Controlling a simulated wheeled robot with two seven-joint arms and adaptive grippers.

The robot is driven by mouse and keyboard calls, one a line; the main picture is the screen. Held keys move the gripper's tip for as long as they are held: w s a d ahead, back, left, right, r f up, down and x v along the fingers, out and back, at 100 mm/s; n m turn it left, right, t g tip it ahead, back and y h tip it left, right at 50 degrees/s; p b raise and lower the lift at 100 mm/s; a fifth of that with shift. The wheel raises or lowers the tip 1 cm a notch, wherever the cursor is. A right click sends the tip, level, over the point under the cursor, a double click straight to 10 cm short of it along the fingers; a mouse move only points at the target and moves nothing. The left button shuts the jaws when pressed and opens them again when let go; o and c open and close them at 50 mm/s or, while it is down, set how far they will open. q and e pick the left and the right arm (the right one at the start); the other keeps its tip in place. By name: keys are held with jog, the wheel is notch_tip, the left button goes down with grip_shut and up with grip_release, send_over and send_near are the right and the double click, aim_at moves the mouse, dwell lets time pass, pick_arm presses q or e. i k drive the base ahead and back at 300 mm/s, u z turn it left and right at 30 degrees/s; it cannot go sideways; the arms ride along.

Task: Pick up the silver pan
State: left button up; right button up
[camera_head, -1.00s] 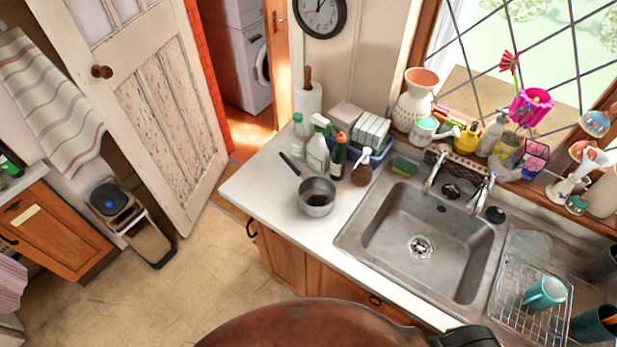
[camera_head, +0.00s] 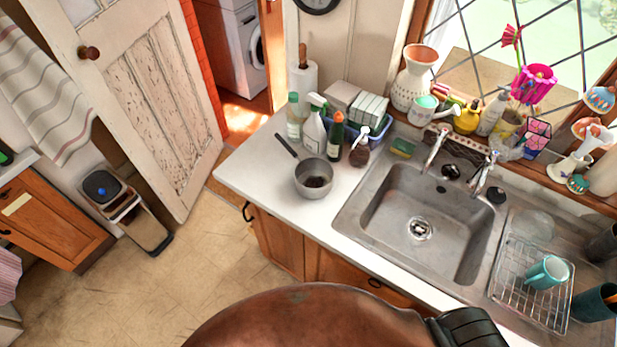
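The silver pan (camera_head: 314,181) stands upright on the white countertop (camera_head: 262,183), left of the sink. Its dark handle (camera_head: 286,146) points up and to the left, toward the bottles. Something dark shows at the bottom inside the pan. Neither of my grippers is in view, so nothing is seen touching the pan.
Bottles (camera_head: 313,133) and a brown dispenser (camera_head: 359,151) stand close behind the pan. The metal sink (camera_head: 427,217) is to its right, with a drying rack (camera_head: 533,282) beyond. The counter in front of the pan is clear. A large brown rounded surface (camera_head: 300,318) fills the bottom middle.

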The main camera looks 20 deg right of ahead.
aim_at(307, 172)
jog(key=u, duration=1.35)
jog(key=i, duration=1.2)
jog(key=z, duration=2.65)
